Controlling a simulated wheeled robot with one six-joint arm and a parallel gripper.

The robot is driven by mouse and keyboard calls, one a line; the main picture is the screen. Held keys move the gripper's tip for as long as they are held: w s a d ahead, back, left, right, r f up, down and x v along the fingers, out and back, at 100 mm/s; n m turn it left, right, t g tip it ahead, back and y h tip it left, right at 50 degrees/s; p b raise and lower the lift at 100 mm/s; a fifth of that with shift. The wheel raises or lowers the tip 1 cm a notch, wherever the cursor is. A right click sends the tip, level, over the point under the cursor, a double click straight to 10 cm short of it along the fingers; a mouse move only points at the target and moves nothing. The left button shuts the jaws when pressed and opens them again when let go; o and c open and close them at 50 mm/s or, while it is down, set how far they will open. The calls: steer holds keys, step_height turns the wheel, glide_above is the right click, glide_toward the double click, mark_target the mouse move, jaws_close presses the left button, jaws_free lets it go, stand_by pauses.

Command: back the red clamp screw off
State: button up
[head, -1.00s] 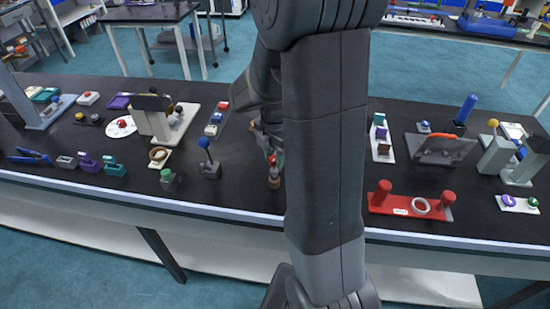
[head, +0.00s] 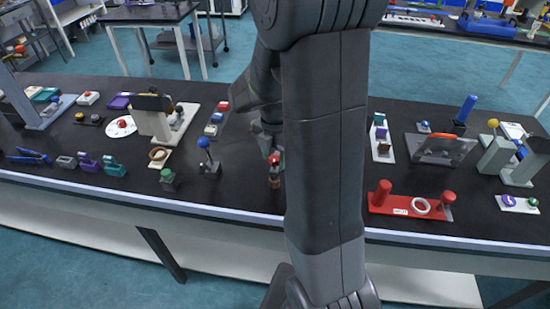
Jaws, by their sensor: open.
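A small upright piece with a red top (head: 275,160) and a brown lower part stands on the dark bench just left of my arm. It looks like the red clamp screw, but it is too small to be sure. My gripper (head: 268,147) is open and points down just above and beside the red top. Whether the fingers touch it cannot be told. My own arm hides the bench to the right of it and part of the gripper.
Blue-knobbed (head: 204,143) and green-knobbed (head: 168,176) pieces stand to the left. A red base with two posts (head: 405,205) is to the right. The bench's front edge (head: 230,212) is close.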

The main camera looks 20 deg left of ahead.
steer(key=m, duration=0.4)
steer(key=m, duration=1.4)
steer(key=c, duration=0.8)
steer(key=n, duration=0.4)
steer(key=shift+n, duration=0.3)
steer(key=shift+c, duration=0.2)
